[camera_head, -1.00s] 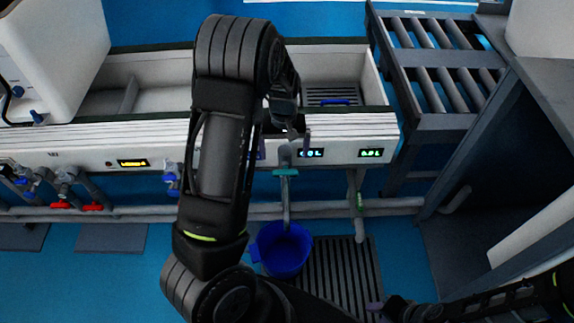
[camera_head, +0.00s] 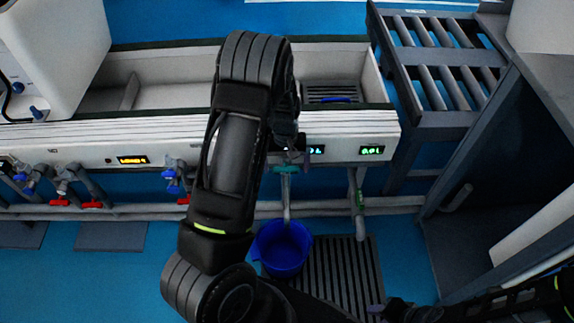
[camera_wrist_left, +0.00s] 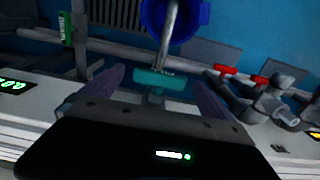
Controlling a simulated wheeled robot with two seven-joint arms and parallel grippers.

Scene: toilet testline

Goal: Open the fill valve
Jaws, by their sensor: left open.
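A valve with a teal handle (camera_head: 286,169) sits on a grey pipe below the white trough front, above a blue bucket (camera_head: 282,248). The teal handle also shows in the left wrist view (camera_wrist_left: 160,78), between and just beyond the fingertips. My left gripper (camera_head: 290,158) is open and empty, close to this handle; I cannot tell if it touches. Its two fingers (camera_wrist_left: 158,88) show spread apart in the wrist view. My left arm hides part of the trough front and pipes. My right gripper (camera_head: 380,307) is low at the right, its jaws unclear.
Valves with red handles (camera_head: 92,205) and a blue valve (camera_head: 172,182) lie left of my arm. A green-handled valve (camera_head: 360,198) stands to the right. A horizontal pipe (camera_head: 400,203) runs below the trough. A roller rack (camera_head: 440,80) stands at the back right.

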